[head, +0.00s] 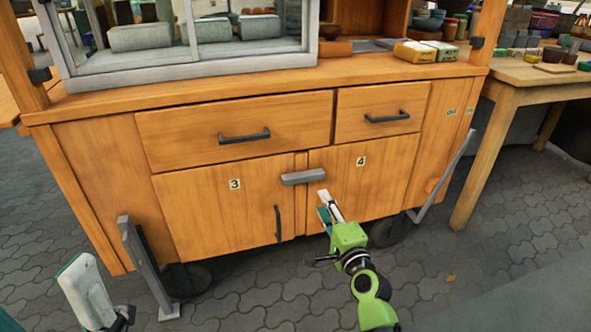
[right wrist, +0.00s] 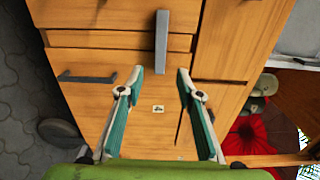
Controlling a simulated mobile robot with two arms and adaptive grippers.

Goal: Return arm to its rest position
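My right gripper (head: 328,205) is green with pale, teal-lined fingers and sits in front of the cart's lower doors, just below the grey latch bar (head: 303,177). In the right wrist view its fingers (right wrist: 160,74) are spread apart with nothing between them. The latch bar shows past the fingertips (right wrist: 162,40), apart from them. A white and teal part of my left gripper (head: 88,290) shows at the lower left; its opening cannot be made out.
The wooden cart has drawers (head: 235,131) above the door marked 3 (head: 222,212) and the door marked 4 (head: 365,180), all shut. A grey leg bar (head: 147,265) stands at left. A wooden table (head: 530,76) is at right. Paved floor (head: 510,240) is clear at right.

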